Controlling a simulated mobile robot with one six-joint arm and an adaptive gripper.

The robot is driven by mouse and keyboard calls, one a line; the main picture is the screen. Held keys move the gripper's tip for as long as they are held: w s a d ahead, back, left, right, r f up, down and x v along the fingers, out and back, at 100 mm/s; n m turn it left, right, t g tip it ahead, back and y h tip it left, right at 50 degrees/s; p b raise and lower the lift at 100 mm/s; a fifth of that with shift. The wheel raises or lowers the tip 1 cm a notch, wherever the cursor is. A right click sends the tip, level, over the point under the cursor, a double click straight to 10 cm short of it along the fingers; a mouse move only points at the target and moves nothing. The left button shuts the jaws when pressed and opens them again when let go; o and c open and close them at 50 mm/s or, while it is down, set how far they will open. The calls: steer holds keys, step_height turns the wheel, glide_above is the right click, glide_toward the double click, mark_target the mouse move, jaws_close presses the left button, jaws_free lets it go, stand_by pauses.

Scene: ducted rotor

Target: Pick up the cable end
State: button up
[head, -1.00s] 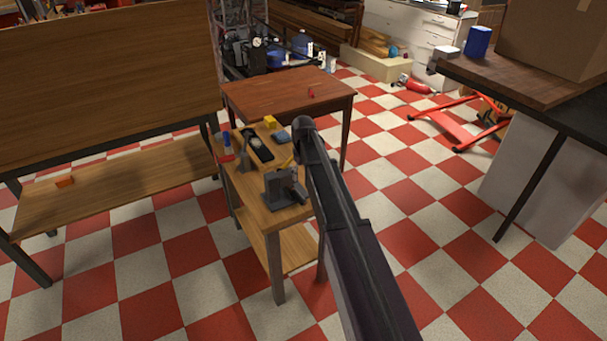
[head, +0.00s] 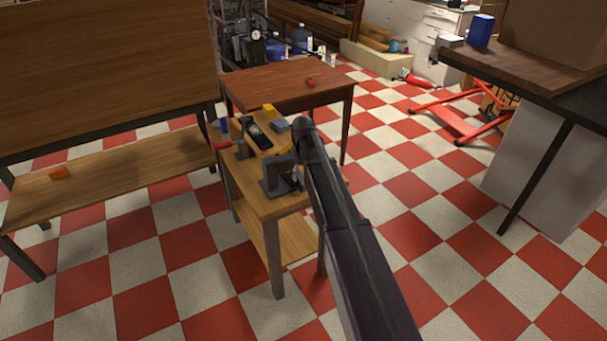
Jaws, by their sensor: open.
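I cannot clearly make out the cable end in the head view. A small wooden workbench (head: 270,208) stands near the middle, with a grey block-like fixture (head: 277,180) at its near end. Behind the fixture lie a dark tray-like piece (head: 257,136), a yellow block (head: 269,110) and a small blue-grey item (head: 281,125). A red item and a blue item sit at the bench's left edge. My arm reaches up from the bottom and its visible joint covers the bench's right side. My gripper's fingers do not show; they may be hidden behind the arm.
A reddish-brown table (head: 285,88) with a small red object (head: 310,82) stands behind the bench. A large wooden shelf unit (head: 110,184) is at left, and a dark-topped table (head: 515,80) with a box is at right. Checkered floor is open between them.

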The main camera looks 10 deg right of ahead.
mark_target(303, 186)
steer(key=shift+f+b, duration=2.9)
steer(key=shift+f, duration=0.25)
steer(key=shift+c, duration=0.2)
jaws_close()
